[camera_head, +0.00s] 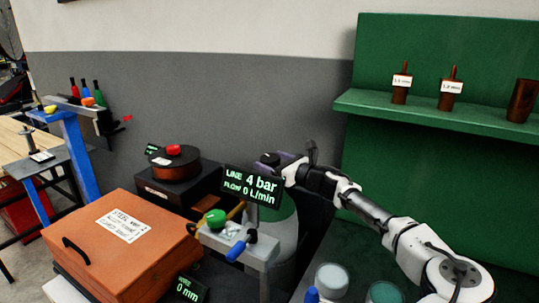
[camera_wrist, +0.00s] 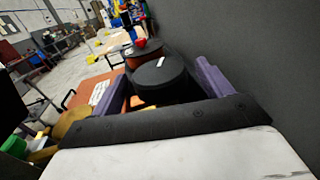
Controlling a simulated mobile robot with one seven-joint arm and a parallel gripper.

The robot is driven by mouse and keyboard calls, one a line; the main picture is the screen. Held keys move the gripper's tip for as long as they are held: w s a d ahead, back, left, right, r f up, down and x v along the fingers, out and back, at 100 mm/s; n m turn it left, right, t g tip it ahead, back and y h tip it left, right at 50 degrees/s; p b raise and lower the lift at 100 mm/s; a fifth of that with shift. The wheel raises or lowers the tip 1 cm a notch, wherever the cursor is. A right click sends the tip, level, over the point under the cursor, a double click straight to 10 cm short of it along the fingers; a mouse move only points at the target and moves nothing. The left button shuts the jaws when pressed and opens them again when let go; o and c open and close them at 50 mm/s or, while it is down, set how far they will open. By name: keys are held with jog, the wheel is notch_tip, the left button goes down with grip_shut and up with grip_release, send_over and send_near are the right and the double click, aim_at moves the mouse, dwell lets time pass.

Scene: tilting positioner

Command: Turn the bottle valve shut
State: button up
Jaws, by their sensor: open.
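My gripper (camera_head: 272,160) is at the far end of my outstretched arm, just above and behind the line display, over a grey and green bottle (camera_head: 285,232). The bottle is partly hidden by the display. In the wrist view my gripper (camera_wrist: 160,75) is open, its purple fingers spread to the left and right. A black round knob with a white mark, which looks like the bottle valve (camera_wrist: 158,78), shows between them. I cannot tell whether the fingers touch it. The display (camera_head: 252,187) reads LINE 4 bar, FLOW 0 L/min.
A bench fixture (camera_head: 262,252) with a green knob (camera_head: 216,217) and blue handle (camera_head: 237,249) stands before the bottle. An orange case (camera_head: 125,250) and a brown turntable (camera_head: 175,167) with a red knob are left.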

jog(key=shift+w+a, duration=0.5)
jog(key=shift+w, duration=0.05)
jog(key=shift+c, duration=0.5)
jog(key=c, duration=0.9)
jog(key=shift+f+m+t+h+b, duration=0.3)
jog(key=shift+m+t+h+b, duration=0.35)
jog(key=shift+b, duration=0.3)
jog(key=shift+r+m+t+h+b, duration=0.1)
jog(key=shift+m+t+h+b, duration=0.65)
jog(key=shift+h, duration=0.5)
jog(key=shift+r+m+t+h, duration=0.15)
jog(key=shift+m+t+h, duration=0.35)
jog(key=shift+m+h, duration=0.5)
jog(key=shift+h, duration=0.3)
